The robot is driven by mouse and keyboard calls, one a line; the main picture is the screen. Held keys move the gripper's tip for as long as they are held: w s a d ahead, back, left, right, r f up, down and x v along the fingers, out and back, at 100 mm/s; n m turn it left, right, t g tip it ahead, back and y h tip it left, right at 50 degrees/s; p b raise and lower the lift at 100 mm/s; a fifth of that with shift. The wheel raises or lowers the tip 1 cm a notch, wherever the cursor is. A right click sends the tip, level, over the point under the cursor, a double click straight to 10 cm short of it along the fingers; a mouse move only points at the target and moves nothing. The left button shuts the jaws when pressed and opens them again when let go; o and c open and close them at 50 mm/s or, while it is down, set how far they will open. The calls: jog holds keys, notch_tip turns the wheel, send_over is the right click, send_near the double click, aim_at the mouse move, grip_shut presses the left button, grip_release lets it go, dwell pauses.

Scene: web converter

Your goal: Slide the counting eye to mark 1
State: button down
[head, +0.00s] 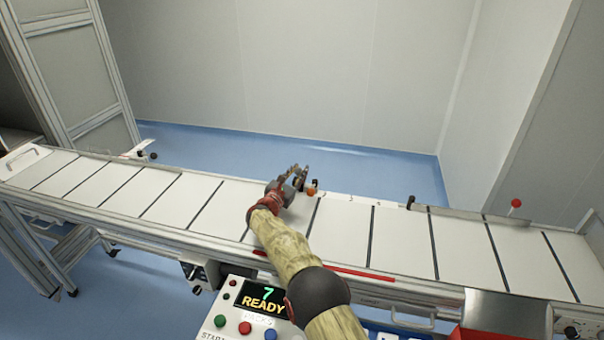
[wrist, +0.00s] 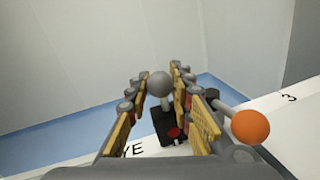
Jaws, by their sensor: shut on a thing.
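The counting eye (wrist: 167,125) is a small dark block with a grey ball knob (wrist: 159,84), at the far rail of the conveyor. My gripper (wrist: 157,76) has its fingers on both sides of the knob and is shut on it. In the head view my gripper (head: 300,178) is over the far edge of the belt, left of its middle, and mostly hides the eye. On the white rail, letters reading "YE" and a mark 3 (wrist: 289,97) show in the wrist view. Mark 1 cannot be read in either view.
An orange ball (wrist: 250,126) on a grey rod is close to the right of my fingers. The white conveyor (head: 340,230) with dark cross lines runs left to right. A control box with a display (head: 262,297) reading "7 READY" is in front. A red-knobbed lever (head: 516,203) stands right.

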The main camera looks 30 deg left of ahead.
jog(key=c, duration=1.6)
grip_release()
jog(key=shift+o, duration=0.2)
jog(key=shift+s, duration=0.1)
jog(key=s, duration=1.1)
jog(key=shift+s+d, duration=0.3)
jog(key=shift+s, duration=0.1)
